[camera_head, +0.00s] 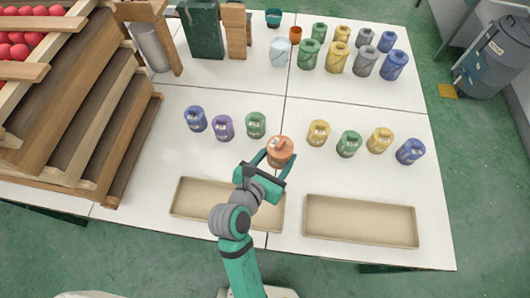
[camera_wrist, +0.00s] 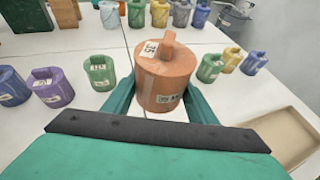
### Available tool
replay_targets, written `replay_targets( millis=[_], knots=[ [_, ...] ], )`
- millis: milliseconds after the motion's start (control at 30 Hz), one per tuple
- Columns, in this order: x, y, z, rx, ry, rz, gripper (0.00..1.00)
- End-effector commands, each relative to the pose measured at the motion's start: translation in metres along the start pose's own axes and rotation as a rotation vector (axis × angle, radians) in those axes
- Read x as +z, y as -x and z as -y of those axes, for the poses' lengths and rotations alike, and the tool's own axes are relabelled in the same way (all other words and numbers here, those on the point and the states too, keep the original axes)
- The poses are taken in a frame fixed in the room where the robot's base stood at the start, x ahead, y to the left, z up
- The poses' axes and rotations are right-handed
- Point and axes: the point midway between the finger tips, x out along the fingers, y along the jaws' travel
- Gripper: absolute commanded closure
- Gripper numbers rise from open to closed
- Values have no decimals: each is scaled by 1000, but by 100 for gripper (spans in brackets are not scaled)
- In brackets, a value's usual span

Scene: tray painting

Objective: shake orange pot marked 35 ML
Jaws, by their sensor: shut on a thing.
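The orange pot (camera_head: 280,150) is between the fingers of my gripper (camera_head: 274,160), over the middle of the white table. In the wrist view the orange pot (camera_wrist: 165,78) looks upright or nearly so, with a lid knob on top and a white label reading 35 on its lid. A second label on its side is partly readable. My gripper (camera_wrist: 158,108) is shut on the pot, one green finger on each side. I cannot tell whether the pot's base touches the table.
Blue (camera_head: 195,119), purple (camera_head: 223,127) and green (camera_head: 256,124) pots stand left of it; yellow (camera_head: 318,132), green (camera_head: 349,143) and others stand right. Two beige trays (camera_head: 172,208) (camera_head: 362,239) lie along the front edge. Larger pots stand behind. Wooden steps (camera_head: 75,105) bound the left.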

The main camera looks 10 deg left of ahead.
Motion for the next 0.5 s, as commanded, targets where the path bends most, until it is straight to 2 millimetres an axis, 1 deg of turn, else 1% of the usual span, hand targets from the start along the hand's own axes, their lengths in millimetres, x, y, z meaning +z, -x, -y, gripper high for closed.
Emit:
replay_targets(
  millis=[33,67,167,233,400,500],
  knots=[
    [2,-2,8,-1,-1,2,82],
    [2,-3,10,-1,0,2,82],
    [2,-4,10,4,0,2,82],
    [2,-1,0,6,1,3,82],
    [-4,12,-36,8,1,3,82],
    [-5,17,-49,5,-1,3,82]
  ],
)
